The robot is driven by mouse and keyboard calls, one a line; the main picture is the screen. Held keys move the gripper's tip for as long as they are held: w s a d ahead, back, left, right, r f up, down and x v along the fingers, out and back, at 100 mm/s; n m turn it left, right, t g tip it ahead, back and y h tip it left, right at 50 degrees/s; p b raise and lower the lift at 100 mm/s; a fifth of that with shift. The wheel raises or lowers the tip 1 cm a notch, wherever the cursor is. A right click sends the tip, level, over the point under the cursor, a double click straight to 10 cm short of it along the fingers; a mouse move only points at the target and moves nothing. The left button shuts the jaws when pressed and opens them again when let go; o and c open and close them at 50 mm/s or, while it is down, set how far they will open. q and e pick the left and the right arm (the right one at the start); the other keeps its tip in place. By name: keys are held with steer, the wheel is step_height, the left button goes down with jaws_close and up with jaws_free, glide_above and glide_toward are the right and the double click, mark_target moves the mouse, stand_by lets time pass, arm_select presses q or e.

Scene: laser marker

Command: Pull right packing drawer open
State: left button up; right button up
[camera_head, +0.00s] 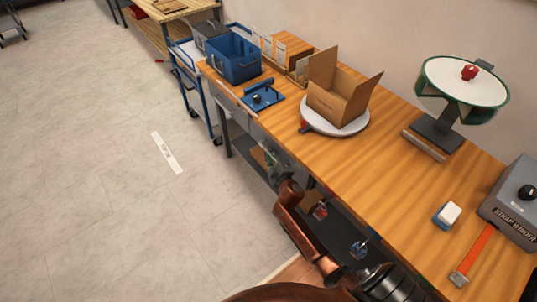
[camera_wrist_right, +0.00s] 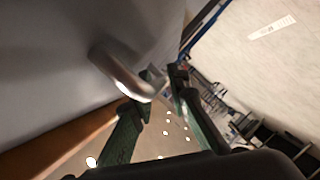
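A grey drawer front (camera_wrist_right: 60,55) fills the left of the right wrist view, with a curved metal handle (camera_wrist_right: 122,72) on it. My right gripper (camera_wrist_right: 166,75) is open, its two green fingers apart. The left-hand fingertip is right by the handle's end; I cannot tell whether they touch. In the head view my right gripper (camera_head: 270,152) is beside the bench's front edge, with its arm coming up from the bottom. There the drawer by it is largely hidden by the bench top and the gripper. My left gripper is not in view.
The wooden bench (camera_head: 400,160) carries a blue bin (camera_head: 233,60), an open cardboard box (camera_head: 338,92) on a white turntable (camera_head: 352,128), and a strap winder (camera_head: 515,205). A lower shelf (camera_head: 335,232) holds small items. A blue cart (camera_head: 190,75) stands beyond.

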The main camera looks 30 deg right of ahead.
steer(key=shift+w+d+f, duration=0.1)
steer(key=shift+w+d, duration=0.05)
steer(key=shift+w, duration=0.25)
steer(key=shift+c, duration=0.3)
jaws_close()
